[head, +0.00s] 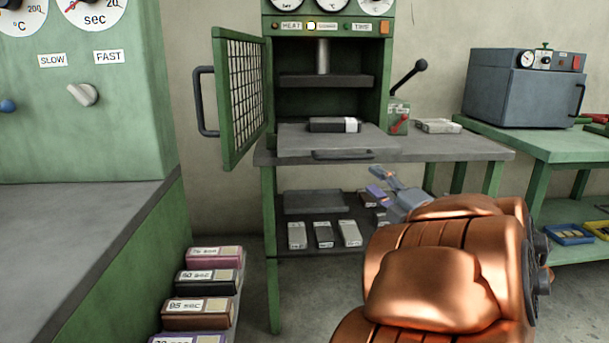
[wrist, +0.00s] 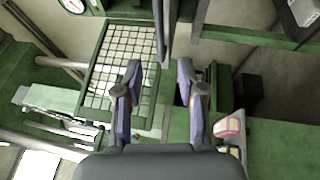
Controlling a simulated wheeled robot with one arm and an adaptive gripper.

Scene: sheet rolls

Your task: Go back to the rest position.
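My gripper (head: 385,185) is in front of the grey worktable's front edge in the head view, at the end of my copper-coloured arm. In the wrist view its two purple-padded fingers (wrist: 162,100) stand apart with nothing between them. The green press (head: 325,90) stands on the table with its mesh door (head: 243,100) swung open to the left. A dark block with a light end (head: 333,125) lies on the press's pulled-out plate (head: 300,142). My gripper is clear of it.
Several labelled blocks (head: 205,282) are stacked on a stepped rack at lower left. More blocks (head: 323,235) lie on the shelf under the table. A grey oven (head: 525,88) stands on a green bench at right. A green machine (head: 85,100) fills the left side.

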